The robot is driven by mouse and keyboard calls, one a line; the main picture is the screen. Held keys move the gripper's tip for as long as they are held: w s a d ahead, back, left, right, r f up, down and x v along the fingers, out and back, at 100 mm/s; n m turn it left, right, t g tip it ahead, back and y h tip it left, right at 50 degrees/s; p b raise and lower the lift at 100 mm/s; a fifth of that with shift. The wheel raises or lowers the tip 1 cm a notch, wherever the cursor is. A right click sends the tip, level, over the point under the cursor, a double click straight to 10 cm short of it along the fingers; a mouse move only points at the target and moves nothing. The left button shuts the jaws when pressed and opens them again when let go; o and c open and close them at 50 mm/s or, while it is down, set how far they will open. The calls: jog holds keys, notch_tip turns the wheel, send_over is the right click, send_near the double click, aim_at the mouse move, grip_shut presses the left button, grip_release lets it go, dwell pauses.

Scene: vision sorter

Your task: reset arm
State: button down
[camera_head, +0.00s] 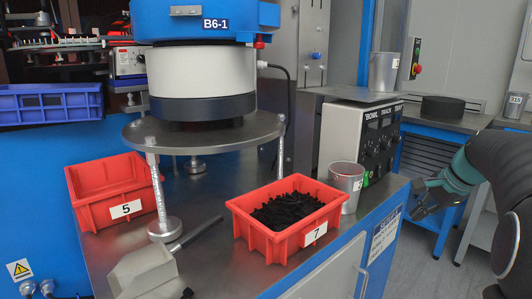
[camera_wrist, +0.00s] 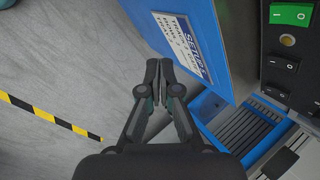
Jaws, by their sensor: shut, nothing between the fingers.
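My gripper (camera_head: 420,198) is at the right of the head view, beside the front right edge of the blue bench and apart from it. In the wrist view my gripper (camera_wrist: 158,68) points down past the blue bench side, with the fingertips together and nothing between them. My dark arm comes in from the right edge of the head view. Part of the arm is cut off by the picture edge.
Red bin 7 (camera_head: 246,223) holds black parts. Red bin 5 (camera_head: 84,211) looks empty. A metal cup (camera_head: 347,183) stands by the control box (camera_head: 340,138). The wrist view shows open grey floor (camera_wrist: 60,65) with a striped tape (camera_wrist: 50,117).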

jog(key=s+a+f+n+h, duration=0.1)
jog(key=s+a+f+n, duration=0.2)
jog(key=s+a+n, duration=0.4)
jog(key=s+a+f+n+h, duration=0.1)
jog(key=s+a+f+n, duration=0.2)
jog(key=s+a+n, duration=0.5)
jog(key=s+a, duration=0.7)
jog(key=s, duration=0.3)
jog(key=shift+s+f+n+t+h, duration=0.3)
jog(key=shift+f, duration=0.1)
